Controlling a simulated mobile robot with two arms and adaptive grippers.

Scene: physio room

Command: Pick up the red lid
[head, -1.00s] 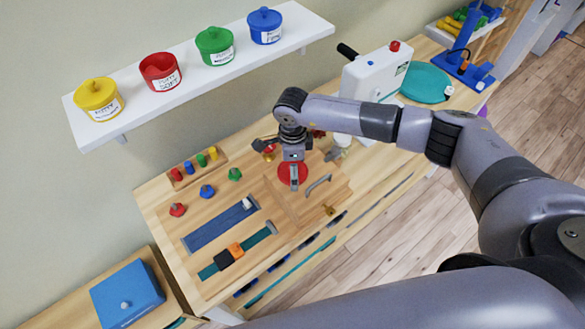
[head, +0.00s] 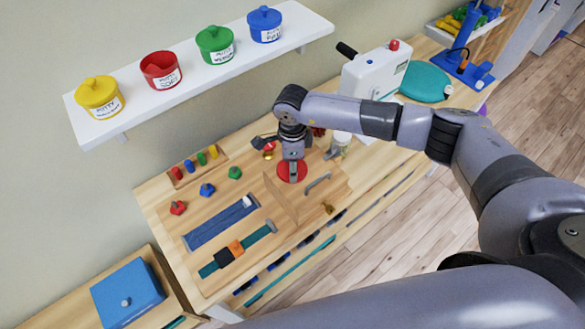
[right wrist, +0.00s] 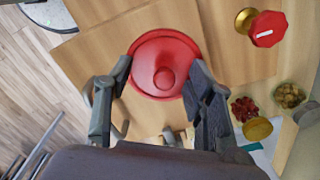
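The red lid (right wrist: 166,52), a round disc with a knob on top, lies flat on the wooden worktop in the right wrist view. It also shows in the head view (head: 302,173), partly hidden by my right gripper (head: 293,177). In the right wrist view my right gripper (right wrist: 162,68) is open, with one finger on each side of the lid's knob. The fingers overlap the lid's left and right edges in the picture; I cannot tell whether they touch it. My left gripper is not in view.
A white shelf (head: 189,88) above holds an open red putty jar (head: 161,71) and lidded yellow, green and blue jars. A red-and-gold knob (right wrist: 266,26) stands near the lid. A metal handle (head: 318,184) and a white machine (head: 370,80) are to the right.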

